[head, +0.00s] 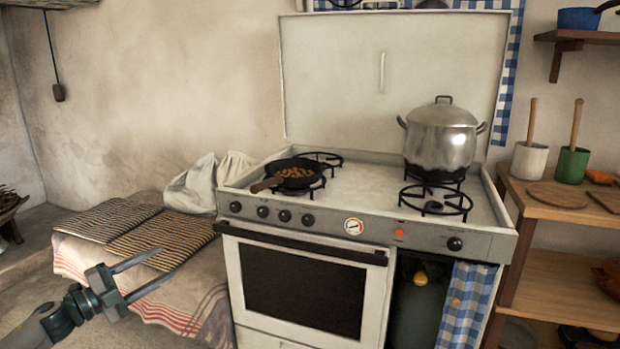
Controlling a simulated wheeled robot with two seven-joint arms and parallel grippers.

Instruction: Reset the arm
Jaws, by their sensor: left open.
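My left gripper (146,276) shows at the lower left, with its arm coming in from the bottom left corner. Its two fingers are spread apart and nothing is between them. It appears in front of a bench (205,290) covered with a striped cloth. My right gripper is not in view.
A white stove (350,205) holds a dark pan (293,171) with brown food and a lidded metal pot (440,138). Striped mats (160,240) and a white sack (192,188) lie on the bench. A wooden shelf (545,205) stands at the right with a white pot (528,160) and a green pot (572,165).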

